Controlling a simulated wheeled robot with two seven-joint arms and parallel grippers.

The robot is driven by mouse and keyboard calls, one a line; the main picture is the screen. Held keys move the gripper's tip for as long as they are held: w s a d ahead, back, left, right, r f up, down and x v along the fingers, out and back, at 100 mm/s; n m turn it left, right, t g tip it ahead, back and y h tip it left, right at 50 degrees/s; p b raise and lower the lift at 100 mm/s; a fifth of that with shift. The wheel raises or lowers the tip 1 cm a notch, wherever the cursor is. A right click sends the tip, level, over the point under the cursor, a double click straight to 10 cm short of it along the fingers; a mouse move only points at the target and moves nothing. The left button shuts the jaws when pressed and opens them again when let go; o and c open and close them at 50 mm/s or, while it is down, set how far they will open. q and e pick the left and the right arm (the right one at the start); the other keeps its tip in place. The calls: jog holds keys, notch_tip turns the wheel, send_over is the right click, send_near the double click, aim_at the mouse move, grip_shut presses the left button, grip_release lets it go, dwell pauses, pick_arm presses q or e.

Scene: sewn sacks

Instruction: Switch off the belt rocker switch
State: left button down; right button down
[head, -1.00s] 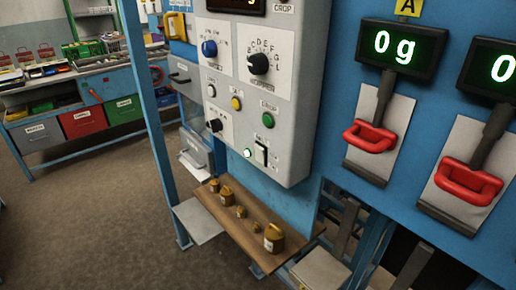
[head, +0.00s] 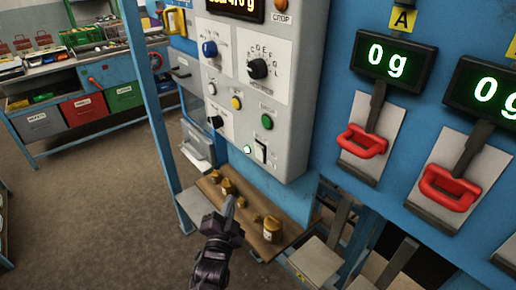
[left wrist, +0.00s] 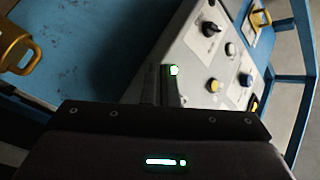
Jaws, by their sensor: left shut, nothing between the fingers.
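The rocker switch (head: 261,151) is a dark upright rocker on a pale plate, low on the right of the grey control panel (head: 290,110). A lit green lamp (head: 247,149) is just left of it. I cannot tell which way the rocker is tipped. My left gripper (head: 230,204) is shut and empty, pointing up, below the panel and in front of the wooden shelf. It is apart from the switch. In the left wrist view the shut fingers (left wrist: 161,85) overlap the panel beside a glowing green light (left wrist: 173,70); the rocker is not clear there. My right gripper is out of view.
A wooden shelf (head: 207,187) with several brass weights is under the panel. Knobs (head: 258,68) and a green button (head: 267,122) sit above the switch. Red handles (head: 362,140) under scale displays are to the right. A blue post (head: 150,100) stands left.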

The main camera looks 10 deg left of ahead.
aim_at(259, 153)
pick_arm(q)
notch_tip(259, 153, up, 11)
jog(key=a+t+y, duration=0.1)
jog(key=t, duration=0.1)
jog(key=shift+s+a+y+p, duration=0.2)
jog(key=shift+s+y+p, duration=0.1)
jog(key=shift+w+d+f, duration=0.1)
jog(key=w+d+r+b, duration=0.1)
jog(key=w+d+b, duration=0.1)
jog(key=w+d, duration=0.3)
jog(key=shift+w+d, duration=0.15)
jog(key=shift+w, duration=0.75)
dwell(1.2)
jog(key=shift+w+d, duration=0.25)
jog(key=shift+w, duration=0.05)
